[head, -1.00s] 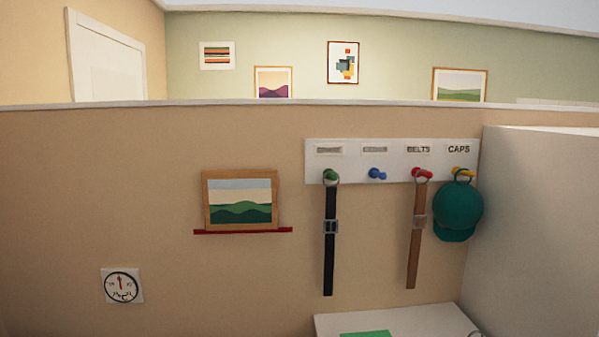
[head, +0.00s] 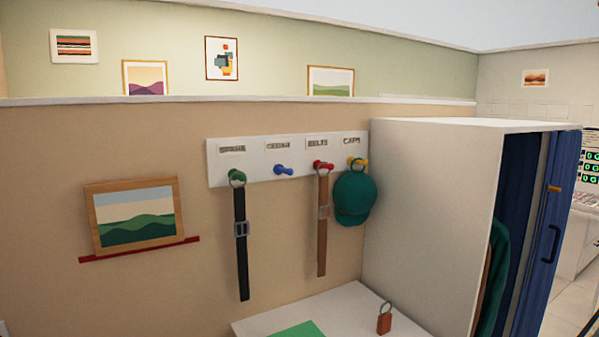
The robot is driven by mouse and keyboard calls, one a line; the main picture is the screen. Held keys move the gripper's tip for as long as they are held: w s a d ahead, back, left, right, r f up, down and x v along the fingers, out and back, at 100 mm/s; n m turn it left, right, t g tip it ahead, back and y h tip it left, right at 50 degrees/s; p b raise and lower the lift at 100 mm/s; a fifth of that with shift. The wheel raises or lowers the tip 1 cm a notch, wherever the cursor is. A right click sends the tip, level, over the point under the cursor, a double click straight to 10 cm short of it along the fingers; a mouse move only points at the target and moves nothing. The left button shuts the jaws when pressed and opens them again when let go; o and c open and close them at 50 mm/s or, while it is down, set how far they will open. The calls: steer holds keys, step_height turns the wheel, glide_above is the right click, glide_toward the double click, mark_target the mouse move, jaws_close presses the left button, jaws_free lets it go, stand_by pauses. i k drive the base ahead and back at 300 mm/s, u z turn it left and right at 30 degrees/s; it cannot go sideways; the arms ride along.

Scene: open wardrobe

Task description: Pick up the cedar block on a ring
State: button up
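The cedar block (head: 384,324) is a small reddish-brown block with a metal ring standing up from its top. It rests on the white surface (head: 350,297) at the bottom of the head view, towards its right side. A blue peg (head: 284,170) under a label that seems to read "CEDAR" is empty on the white peg board (head: 213,165). My gripper is not in view, so its state does not show.
A black belt (head: 242,265), a brown belt (head: 323,240) and a green cap (head: 354,197) hang on the other pegs. A green sheet (head: 298,330) lies left of the block. The white wardrobe (head: 430,220) with a blue door (head: 548,240) stands at the right.

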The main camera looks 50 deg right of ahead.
mark_target(384, 319)
steer(key=z, duration=0.8)
steer(key=i, duration=0.5)
steer(key=u, duration=0.3)
steer(key=k, duration=0.55)
steer(key=u, duration=0.05)
steer(key=i, duration=0.45)
steer(key=z, duration=0.05)
